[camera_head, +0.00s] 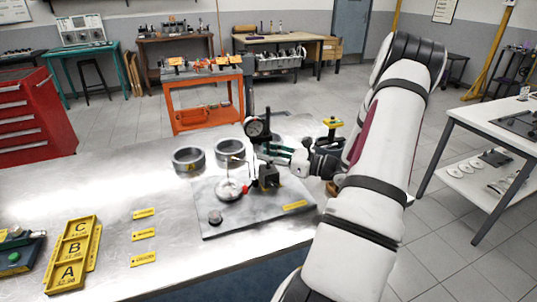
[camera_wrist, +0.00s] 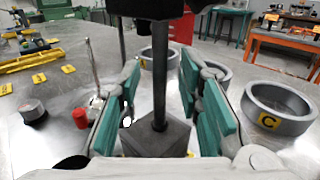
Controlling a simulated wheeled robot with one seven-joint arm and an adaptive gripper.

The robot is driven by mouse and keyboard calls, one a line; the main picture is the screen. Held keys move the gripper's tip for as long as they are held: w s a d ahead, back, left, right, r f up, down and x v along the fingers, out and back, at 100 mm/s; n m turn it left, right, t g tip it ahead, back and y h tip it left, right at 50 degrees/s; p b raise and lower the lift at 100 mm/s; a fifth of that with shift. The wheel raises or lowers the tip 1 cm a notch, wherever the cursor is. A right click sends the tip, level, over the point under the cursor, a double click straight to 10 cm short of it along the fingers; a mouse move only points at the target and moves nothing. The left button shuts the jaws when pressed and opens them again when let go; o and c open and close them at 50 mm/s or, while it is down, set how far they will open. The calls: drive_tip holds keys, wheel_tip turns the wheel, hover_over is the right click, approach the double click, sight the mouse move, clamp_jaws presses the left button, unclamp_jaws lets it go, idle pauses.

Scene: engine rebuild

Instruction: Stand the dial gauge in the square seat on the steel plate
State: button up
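The dial gauge has a round black-rimmed dial (camera_head: 257,128) on a dark post with a block-shaped base (camera_head: 268,176). It stands upright on the steel plate (camera_head: 222,226), towards the plate's back right part. My gripper (camera_head: 272,149), with green finger pads, is at the post below the dial. In the wrist view the post and grey base block (camera_wrist: 155,138) show between the two pads (camera_wrist: 160,75), with gaps on both sides of the post. The fingers look open around it. I cannot make out the square seat; the base or gripper may hide it.
Two metal rings (camera_head: 188,159) (camera_head: 230,150) stand behind. Yellow trays (camera_head: 72,252) lie at left; the bench between is mostly clear.

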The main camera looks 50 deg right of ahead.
drive_tip(key=shift+f, duration=0.15)
drive_tip(key=v, duration=1.2)
idle(0.4)
drive_tip(key=w+a+r+n+g+y, duration=0.25)
drive_tip(key=a+n+g, duration=0.2)
drive_tip(key=a, duration=0.45)
drive_tip(key=w+a+r+n+g+y, duration=0.1)
drive_tip(key=w+a+r+n+g, duration=0.1)
drive_tip(key=a+r+n+g, duration=0.5)
drive_tip(key=w+a+n+g+y, duration=0.1)
drive_tip(key=w+a+n+y, duration=0.2)
drive_tip(key=a, duration=0.7)
drive_tip(key=s+a+r+n+h, duration=0.4)
drive_tip(key=a+n, duration=0.3)
drive_tip(key=n, duration=0.2)
drive_tip(key=s+a+r+n+h, duration=0.4)
drive_tip(key=s+a+n+h, duration=0.2)
drive_tip(key=n, duration=0.4)
drive_tip(key=shift+s+a, duration=0.5)
drive_tip(key=shift+a, duration=0.1)
drive_tip(key=shift+h, duration=0.25)
